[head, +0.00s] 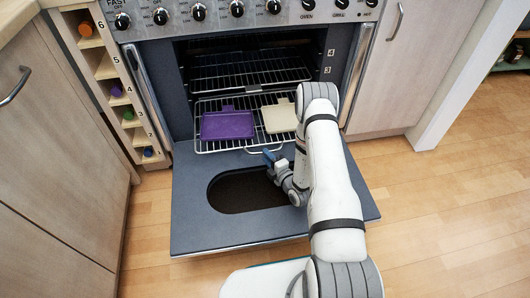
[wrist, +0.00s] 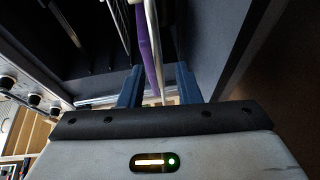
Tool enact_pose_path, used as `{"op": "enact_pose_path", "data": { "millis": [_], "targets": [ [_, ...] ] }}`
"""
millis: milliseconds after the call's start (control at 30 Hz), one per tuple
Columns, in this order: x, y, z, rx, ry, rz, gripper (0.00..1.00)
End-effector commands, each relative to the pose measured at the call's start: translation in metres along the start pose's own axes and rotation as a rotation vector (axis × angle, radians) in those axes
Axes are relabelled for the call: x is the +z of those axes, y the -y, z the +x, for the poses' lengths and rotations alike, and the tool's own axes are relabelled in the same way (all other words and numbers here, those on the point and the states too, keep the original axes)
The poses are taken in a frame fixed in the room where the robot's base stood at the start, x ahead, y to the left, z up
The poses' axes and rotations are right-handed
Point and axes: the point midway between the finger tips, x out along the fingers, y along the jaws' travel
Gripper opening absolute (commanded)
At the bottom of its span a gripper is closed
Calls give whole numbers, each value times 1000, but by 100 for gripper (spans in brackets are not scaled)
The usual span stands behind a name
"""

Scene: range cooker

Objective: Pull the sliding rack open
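The oven's lower sliding rack (head: 240,148) is a wire shelf reaching forward of the oven opening. A purple board (head: 227,125) and a cream board (head: 279,117) lie on it. My gripper (head: 270,156) is at the rack's front edge, right of its middle, above the open door. In the wrist view, my gripper's (wrist: 158,85) two blue fingers stand apart. A pale rack bar (wrist: 152,35) and the purple board's edge (wrist: 143,45) show between them, with gaps at the sides. Whether a finger touches the bar cannot be told.
An upper wire rack (head: 248,73) sits farther inside the oven. The oven door (head: 240,232) is folded down flat under my arm, with a dark window. A bottle shelf (head: 105,75) and wooden cabinets flank the oven. Wooden floor (head: 440,220) is clear at the right.

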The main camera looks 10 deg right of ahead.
Motion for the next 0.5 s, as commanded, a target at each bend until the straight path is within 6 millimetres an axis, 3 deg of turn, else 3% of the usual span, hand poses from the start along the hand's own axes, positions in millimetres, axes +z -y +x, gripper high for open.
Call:
{"op": "enact_pose_path", "data": {
  "millis": [200,500],
  "targets": [
    [0,-1,-36,-3,1,2,30],
    [0,0,-47,0,0,0,30]
  ]
}}
